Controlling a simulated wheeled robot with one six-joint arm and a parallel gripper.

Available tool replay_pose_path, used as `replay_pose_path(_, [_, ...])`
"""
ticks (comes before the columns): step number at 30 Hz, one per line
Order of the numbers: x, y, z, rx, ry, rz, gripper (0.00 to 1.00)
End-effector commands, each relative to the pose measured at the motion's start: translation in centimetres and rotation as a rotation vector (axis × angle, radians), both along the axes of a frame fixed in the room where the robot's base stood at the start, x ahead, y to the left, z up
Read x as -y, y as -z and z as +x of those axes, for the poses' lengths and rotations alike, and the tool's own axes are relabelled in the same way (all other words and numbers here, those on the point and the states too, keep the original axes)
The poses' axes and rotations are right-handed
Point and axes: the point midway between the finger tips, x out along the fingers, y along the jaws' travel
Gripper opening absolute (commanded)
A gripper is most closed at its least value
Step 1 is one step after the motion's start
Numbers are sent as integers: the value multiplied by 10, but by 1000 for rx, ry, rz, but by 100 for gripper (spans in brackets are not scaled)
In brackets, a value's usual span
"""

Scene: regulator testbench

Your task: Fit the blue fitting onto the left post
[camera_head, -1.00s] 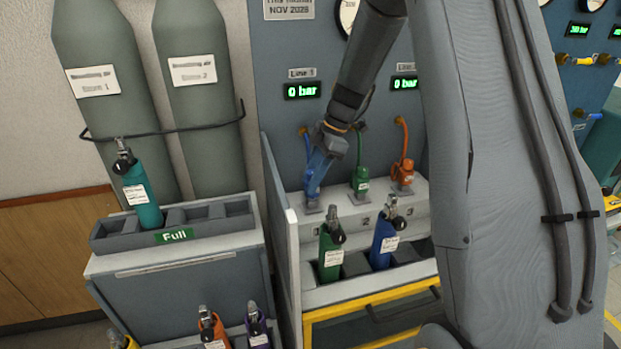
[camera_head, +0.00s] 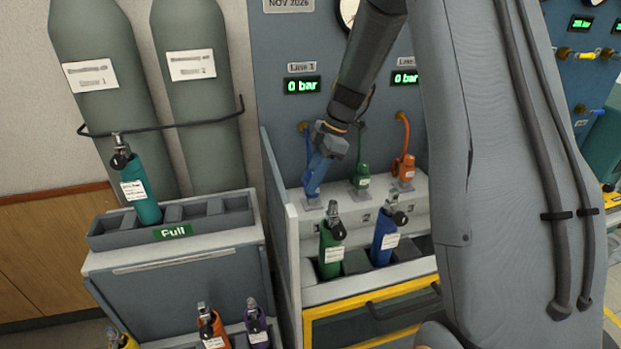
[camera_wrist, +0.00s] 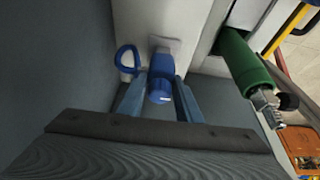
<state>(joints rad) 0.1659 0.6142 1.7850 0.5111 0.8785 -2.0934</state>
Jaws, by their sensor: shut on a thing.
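The blue fitting (camera_head: 315,177) is at the left end of the bench's back ledge, with a blue hose running up from it to the panel. It stands slightly tilted at the left post's square plate (camera_head: 312,203); the post itself is hidden, and I cannot tell whether the fitting is fully seated. My gripper (camera_head: 321,165) reaches down to the fitting from above. In the wrist view the blue fitting (camera_wrist: 161,78) sits between my two fingers (camera_wrist: 160,100), which are shut on it. The plate (camera_wrist: 166,45) shows just beyond it.
Green (camera_head: 361,172) and orange (camera_head: 404,168) fittings stand to the right on the ledge. Green (camera_head: 331,246) and blue (camera_head: 384,238) bottles stand in the rack in front. A grey side panel (camera_head: 281,215) rises close on the left.

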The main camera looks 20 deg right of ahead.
Motion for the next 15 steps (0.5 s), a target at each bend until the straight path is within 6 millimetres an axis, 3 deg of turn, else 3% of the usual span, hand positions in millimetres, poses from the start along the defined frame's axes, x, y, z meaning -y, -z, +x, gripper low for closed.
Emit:
replay_pose_path(2, [0,1,0,1,0,0,1])
replay_pose_path(3, [0,1,0,1,0,0,38])
replay_pose_path(6, [0,1,0,0,0,0,53])
replay_pose_path(15, [1,0,0,0,0,0,53])
